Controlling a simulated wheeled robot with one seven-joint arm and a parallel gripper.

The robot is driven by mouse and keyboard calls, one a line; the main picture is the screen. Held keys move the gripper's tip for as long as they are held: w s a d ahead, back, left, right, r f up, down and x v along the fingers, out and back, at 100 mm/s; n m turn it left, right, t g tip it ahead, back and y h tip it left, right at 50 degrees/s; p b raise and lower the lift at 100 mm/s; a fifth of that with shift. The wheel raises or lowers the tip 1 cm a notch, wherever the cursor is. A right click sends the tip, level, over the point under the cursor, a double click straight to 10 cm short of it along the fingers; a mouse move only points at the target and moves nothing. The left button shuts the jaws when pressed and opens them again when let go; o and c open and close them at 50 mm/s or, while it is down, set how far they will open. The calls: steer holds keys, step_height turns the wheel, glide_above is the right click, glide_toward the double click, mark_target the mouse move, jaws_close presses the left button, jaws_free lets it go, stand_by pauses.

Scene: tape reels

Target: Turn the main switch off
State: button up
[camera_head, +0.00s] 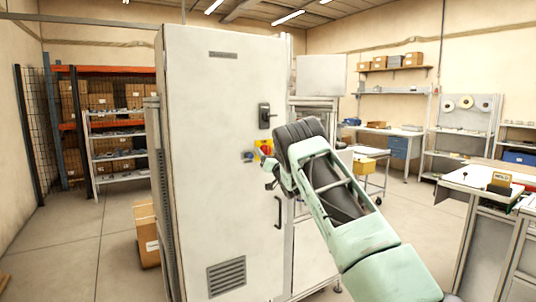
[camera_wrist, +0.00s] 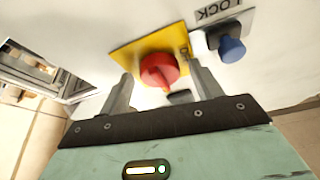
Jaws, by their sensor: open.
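The main switch is a red rotary knob (camera_wrist: 160,70) on a yellow plate (camera_wrist: 140,47), fixed to the front of a tall pale cabinet (camera_head: 222,110). In the head view the red knob (camera_head: 266,149) shows just left of my dark wrist. My gripper (camera_wrist: 157,66) is open and faces the plate. Its two fingers appear on either side of the red knob in the wrist view. I cannot tell whether either finger touches it. A dark part of the switch shows below the knob, partly hidden by my gripper.
A blue knob (camera_wrist: 231,48) with a LOCK label (camera_wrist: 219,11) sits close to the right of the switch in the wrist view. The cabinet door has a black latch (camera_head: 265,115) above and a handle (camera_head: 278,212) below. A cardboard box (camera_head: 147,236) stands at its left.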

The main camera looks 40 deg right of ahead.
steer(key=c, duration=1)
steer(key=shift+f+n+b, duration=0.15)
steer(key=shift+n+b, duration=0.15)
steer(key=shift+b, duration=0.2)
steer(key=n+y+b, duration=0.2)
steer(key=n+b, duration=0.1)
steer(key=b, duration=0.1)
steer(key=n+y+b, duration=0.2)
steer(key=n+b, duration=0.2)
steer(key=shift+s+d+f+n+t, duration=0.1)
steer(key=shift+d+n+t, duration=0.05)
steer(key=shift+n+t, duration=0.2)
steer(key=n+y+b, duration=0.2)
steer(key=n, duration=0.1)
steer(key=shift+d+n, duration=0.1)
steer(key=shift+n, duration=0.25)
steer(key=n, duration=0.1)
steer(key=n+y+b, duration=0.1)
steer(key=n, duration=0.1)
steer(key=n+g+y, duration=0.1)
steer(key=shift+r+n, duration=0.3)
steer(key=shift+n, duration=0.1)
steer(key=n+g+y, duration=0.1)
steer(key=n, duration=0.2)
steer(key=n+g+y, duration=0.1)
steer(key=n, duration=0.2)
steer(key=shift+d+r+n+b, duration=0.1)
steer(key=shift+r+n+b, duration=0.1)
steer(key=shift+n+b, duration=0.15)
steer(key=shift+g, duration=0.25)
